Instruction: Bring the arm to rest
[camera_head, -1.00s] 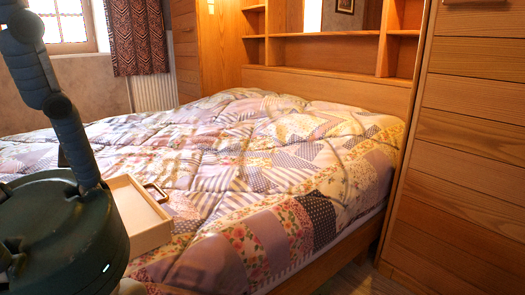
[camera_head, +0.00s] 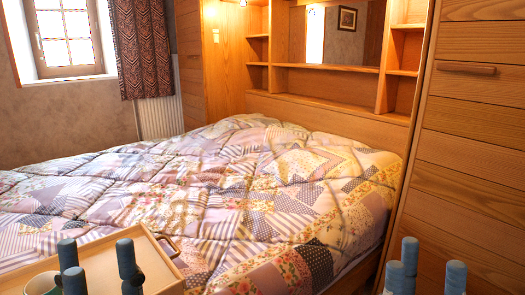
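My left gripper (camera_head: 98,264) is at the bottom left, with its blue-grey fingers pointing up. The fingers stand apart with nothing visible between them, in front of a wooden tray in the picture. My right gripper (camera_head: 431,270) is at the bottom right, also with fingers up, apart and empty, in front of the lower part of the wooden cabinet. The palms and most of both arms are below the picture's edge.
The wooden tray (camera_head: 163,265) with a side handle lies at the bed's near left corner. A cup (camera_head: 41,284) shows partly behind my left fingers. The quilted bed (camera_head: 230,190) fills the middle. A tall wooden cabinet (camera_head: 470,150) stands at right, shelves (camera_head: 340,78) behind.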

